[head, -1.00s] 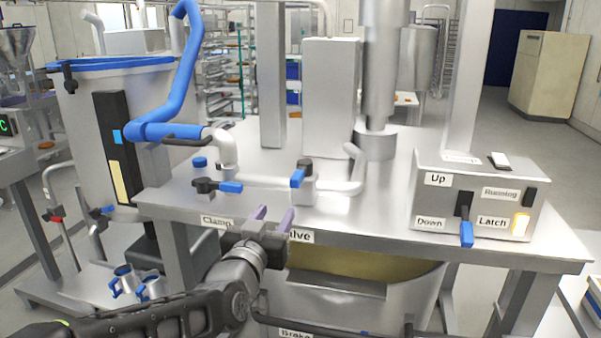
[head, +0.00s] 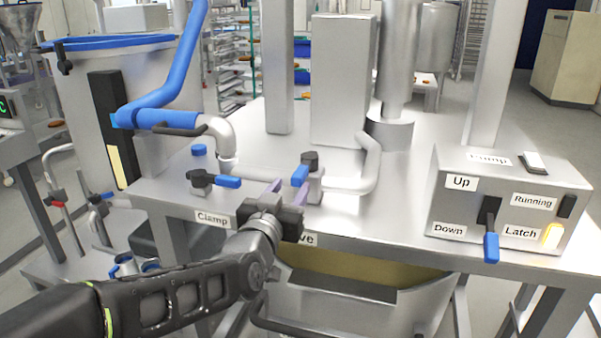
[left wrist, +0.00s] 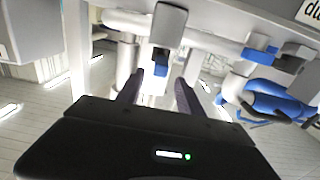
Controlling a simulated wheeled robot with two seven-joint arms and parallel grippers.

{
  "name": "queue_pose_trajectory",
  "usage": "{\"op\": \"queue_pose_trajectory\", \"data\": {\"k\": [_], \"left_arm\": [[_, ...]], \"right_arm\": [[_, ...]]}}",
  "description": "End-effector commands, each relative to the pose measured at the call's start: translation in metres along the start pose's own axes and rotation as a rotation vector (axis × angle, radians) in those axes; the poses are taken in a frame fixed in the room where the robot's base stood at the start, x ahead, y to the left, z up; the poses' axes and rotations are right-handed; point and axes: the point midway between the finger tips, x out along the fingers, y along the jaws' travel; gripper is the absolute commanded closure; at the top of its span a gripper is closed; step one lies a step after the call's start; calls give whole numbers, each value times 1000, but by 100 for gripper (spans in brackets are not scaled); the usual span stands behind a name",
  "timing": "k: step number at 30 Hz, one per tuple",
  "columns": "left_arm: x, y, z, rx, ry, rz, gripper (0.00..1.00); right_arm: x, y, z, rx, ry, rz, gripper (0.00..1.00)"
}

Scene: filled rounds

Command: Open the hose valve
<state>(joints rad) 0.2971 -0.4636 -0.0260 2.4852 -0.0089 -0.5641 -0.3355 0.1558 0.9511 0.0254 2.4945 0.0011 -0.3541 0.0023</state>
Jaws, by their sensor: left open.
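The hose valve (head: 311,184) is a grey body with a black cap on the pipe along the table top. Its short blue handle (head: 300,175) points toward the table's front edge. A label ending in "ve" on that edge is partly hidden by my left gripper (head: 287,189). The gripper is open and empty, its purple fingers just in front of and below the blue handle. In the left wrist view the blue handle (left wrist: 160,62) lies beyond and between the spread fingertips (left wrist: 159,80); I cannot tell whether they touch it. My right gripper is out of view.
A second blue lever (head: 227,182) sits to the left, near the "Clamp" label (head: 212,218). A blue hose (head: 180,75) joins the pipe further left. A control box (head: 500,215) with a blue-tipped lever stands at the right. Table top between box and valve is clear.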

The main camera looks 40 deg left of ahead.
Motion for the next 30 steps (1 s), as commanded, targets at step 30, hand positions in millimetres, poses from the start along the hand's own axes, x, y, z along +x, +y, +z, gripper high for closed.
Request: {"op": "queue_pose_trajectory", "data": {"k": [30], "left_arm": [[74,0,0,0,0,0,63]], "right_arm": [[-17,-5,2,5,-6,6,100]]}}
